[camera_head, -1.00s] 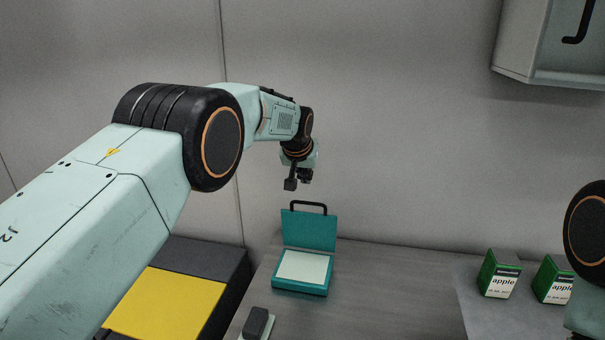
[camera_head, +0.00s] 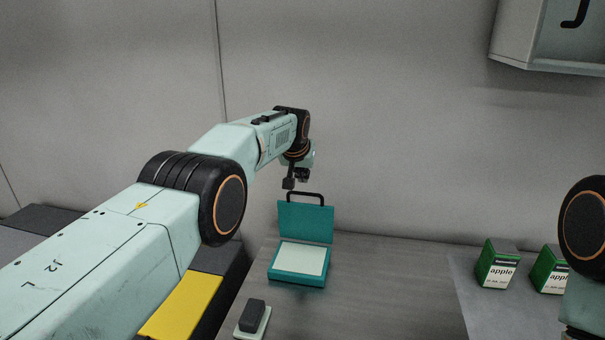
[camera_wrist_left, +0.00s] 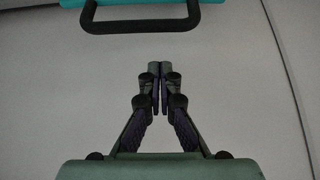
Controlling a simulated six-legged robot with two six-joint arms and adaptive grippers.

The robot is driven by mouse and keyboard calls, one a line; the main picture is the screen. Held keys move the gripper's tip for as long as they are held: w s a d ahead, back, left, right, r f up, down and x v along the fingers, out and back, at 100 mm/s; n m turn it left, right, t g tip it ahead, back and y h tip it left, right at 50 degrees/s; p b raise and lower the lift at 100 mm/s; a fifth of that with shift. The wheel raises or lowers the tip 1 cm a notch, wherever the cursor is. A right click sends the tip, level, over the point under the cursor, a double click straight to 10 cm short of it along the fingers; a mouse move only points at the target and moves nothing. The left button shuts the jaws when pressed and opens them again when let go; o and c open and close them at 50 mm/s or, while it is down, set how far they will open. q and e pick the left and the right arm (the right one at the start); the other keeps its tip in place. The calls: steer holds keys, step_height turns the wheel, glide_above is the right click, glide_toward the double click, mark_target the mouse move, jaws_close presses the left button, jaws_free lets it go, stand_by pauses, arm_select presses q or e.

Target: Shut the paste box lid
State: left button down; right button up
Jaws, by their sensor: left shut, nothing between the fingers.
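The teal paste box (camera_head: 297,284) stands on the grey counter with its lid (camera_head: 305,222) raised upright at the back and pale paste (camera_head: 300,259) showing inside. A black handle (camera_head: 306,195) sits on the lid's top edge. My left gripper (camera_head: 289,184) is just above and slightly left of the handle in the head view; whether it touches cannot be told there. In the left wrist view my left gripper (camera_wrist_left: 159,68) is shut and empty, with the handle (camera_wrist_left: 140,27) and the lid's edge (camera_wrist_left: 125,5) ahead of the fingertips, apart from them. My right gripper is out of view.
A dark block on a pale base (camera_head: 253,317) stands on the counter left of the box. Two green apple boxes (camera_head: 497,264) stand at the right on a grey mat (camera_head: 500,318). A yellow panel (camera_head: 183,305) lies at lower left. The wall is close behind.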

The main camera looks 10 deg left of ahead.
arm_select(q)
steer(key=shift+s+f+p, duration=0.15)
steer(key=shift+s+p, duration=0.5)
steer(key=shift+s, duration=0.3)
steer(key=shift+s+f+p, duration=0.15)
steer(key=shift+s+p, duration=0.45)
steer(key=shift+s, duration=0.3)
steer(key=shift+s, duration=0.1)
steer(key=shift+a+f, duration=0.1)
